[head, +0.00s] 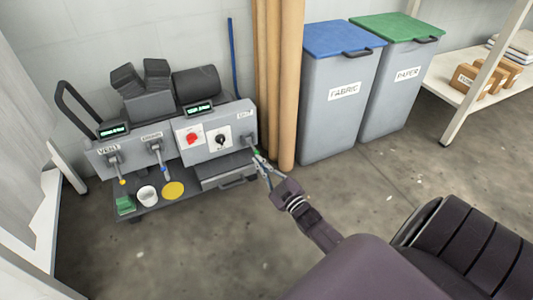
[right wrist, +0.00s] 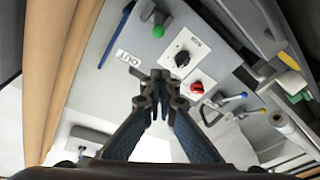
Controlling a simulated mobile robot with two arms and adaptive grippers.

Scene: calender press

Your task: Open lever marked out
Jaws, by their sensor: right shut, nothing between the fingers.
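The lever marked OUT (head: 249,141) is at the right end of the grey panel, with a green knob at its lower end. In the right wrist view its green knob (right wrist: 158,31) is seen beyond my fingertips, near the OUT label (right wrist: 128,57). My right gripper (head: 260,161) is just below and to the right of the knob in the head view. In the right wrist view its fingers (right wrist: 160,82) are shut with nothing between them. They look apart from the lever, though the exact gap is hard to judge. My left gripper is not seen.
The panel holds a red knob (head: 192,139), a black knob (head: 220,140), a VENT lever (head: 116,164) and a blue-tipped lever (head: 159,158). Brown rolls (head: 289,90) stand close right of the panel. A blue-lidded FABRIC bin (head: 338,110) is behind. Floor is clear in front.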

